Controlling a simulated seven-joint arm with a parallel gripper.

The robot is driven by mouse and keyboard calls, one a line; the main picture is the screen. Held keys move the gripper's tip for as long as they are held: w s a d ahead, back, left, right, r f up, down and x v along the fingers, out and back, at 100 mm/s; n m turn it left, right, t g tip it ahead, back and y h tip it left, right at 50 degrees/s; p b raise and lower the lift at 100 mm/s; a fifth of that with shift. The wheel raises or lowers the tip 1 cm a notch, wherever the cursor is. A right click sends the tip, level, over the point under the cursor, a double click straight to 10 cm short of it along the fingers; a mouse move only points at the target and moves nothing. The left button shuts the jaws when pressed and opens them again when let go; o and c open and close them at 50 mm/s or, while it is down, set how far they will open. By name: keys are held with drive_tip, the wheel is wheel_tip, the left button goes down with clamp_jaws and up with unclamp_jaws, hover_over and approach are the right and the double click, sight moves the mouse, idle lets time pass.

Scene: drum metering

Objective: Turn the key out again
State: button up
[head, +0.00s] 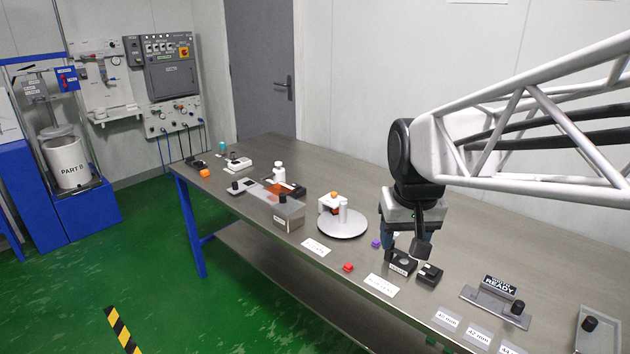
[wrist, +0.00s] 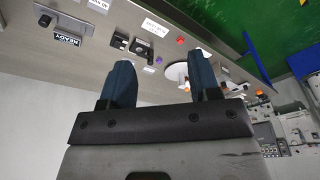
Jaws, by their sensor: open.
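No key can be made out for certain. Two small black boxes stand near the table's front edge under my gripper: a labelled one with a round top fitting (head: 402,262) and one with a light patch on top (head: 430,273). In the wrist view the labelled box (wrist: 140,48) and the other box (wrist: 120,40) lie beyond the fingers; a key on either is too small to tell. My gripper (head: 404,246) hangs above and behind the boxes in the head view, fingers pointing down. In the wrist view my gripper (wrist: 162,60) has its fingers wide apart with nothing between them.
A red block (head: 348,267) and a purple block (head: 375,244) lie left of the boxes. Further left is a round white turntable (head: 342,226) with parts on it. A READY sign (head: 499,286) stands to the right. White cards lie along the front edge.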

drive_tip(key=w, duration=1.4)
drive_tip(key=g, duration=0.2)
hover_over(343, 202)
drive_tip(key=f, duration=1.9)
drive_tip(key=shift+s+d+f, duration=0.1)
drive_tip(key=shift+s+f, duration=0.1)
drive_tip(key=shift+s, duration=0.2)
drive_tip(key=shift+w+f, duration=0.35)
drive_tip(key=shift+f, duration=0.05)
drive_tip(key=shift+f, duration=3.9)
